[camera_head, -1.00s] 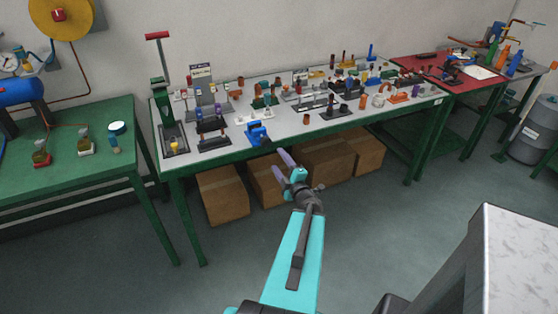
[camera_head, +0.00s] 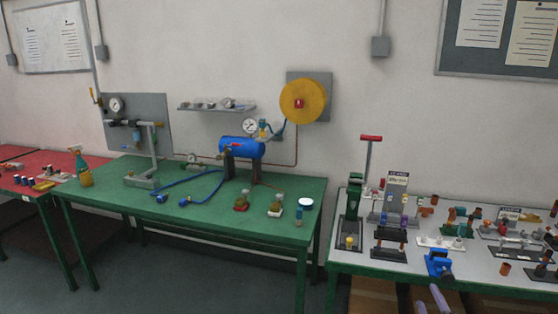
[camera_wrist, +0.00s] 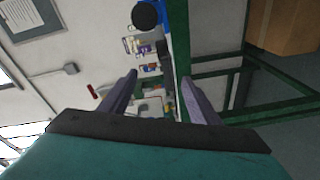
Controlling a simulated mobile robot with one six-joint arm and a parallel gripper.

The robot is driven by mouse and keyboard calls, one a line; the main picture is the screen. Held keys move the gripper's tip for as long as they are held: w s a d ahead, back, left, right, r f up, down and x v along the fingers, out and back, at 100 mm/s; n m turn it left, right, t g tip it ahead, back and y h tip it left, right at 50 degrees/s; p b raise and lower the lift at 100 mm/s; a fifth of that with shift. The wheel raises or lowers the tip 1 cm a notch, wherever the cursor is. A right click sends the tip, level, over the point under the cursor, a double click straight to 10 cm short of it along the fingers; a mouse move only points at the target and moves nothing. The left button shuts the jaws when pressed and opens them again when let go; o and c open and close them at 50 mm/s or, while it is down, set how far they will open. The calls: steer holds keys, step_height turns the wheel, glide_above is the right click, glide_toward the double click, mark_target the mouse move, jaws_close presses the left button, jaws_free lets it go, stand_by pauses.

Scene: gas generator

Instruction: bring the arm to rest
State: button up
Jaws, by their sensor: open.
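My gripper (camera_wrist: 158,98) is open and empty in the wrist view, its two purple-grey fingers spread apart. In the head view only the purple fingertips (camera_head: 430,300) show at the bottom edge, in front of the grey-topped bench (camera_head: 350,262). The rest of my arm is out of that view. The wrist view looks sideways at the bench, with its green edge (camera_wrist: 179,45) and small parts behind the fingers. No object is between the fingers.
A green table (camera_head: 250,222) holds a blue tank (camera_head: 240,149), hoses and small jars. A blue vise (camera_head: 438,264) sits at the grey bench's front edge, close to my fingertips. Cardboard boxes (camera_head: 372,297) stand below. A red table (camera_head: 25,185) is at far left.

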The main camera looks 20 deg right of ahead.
steer(key=w+a+f+n+t+y, duration=0.1)
steer(key=w+a+f+y, duration=0.2)
steer(key=w+a, duration=0.65)
steer(key=w+a+f+n+y, duration=0.1)
steer(key=w+a+f+y, duration=0.25)
steer(key=w+a, duration=0.6)
steer(key=a+f+m+g, duration=0.1)
steer(key=a+f+g, duration=0.1)
steer(key=a+f, duration=0.6)
steer(key=a+f+m+g, duration=0.15)
steer(key=a+f, duration=0.35)
steer(key=a, duration=0.6)
steer(key=s+a+f+m+g, duration=0.3)
steer(key=s+a+f+g, duration=0.75)
steer(key=f, duration=0.45)
steer(key=s+a+m+g+y, duration=0.1)
steer(key=s+a+m+g, duration=0.1)
steer(key=s, duration=1)
steer(key=s+a+m+g+y, duration=0.1)
steer(key=s+a+g, duration=0.3)
steer(key=s, duration=0.8)
steer(key=shift+m+g, duration=0.85)
steer(key=shift+g, duration=0.35)
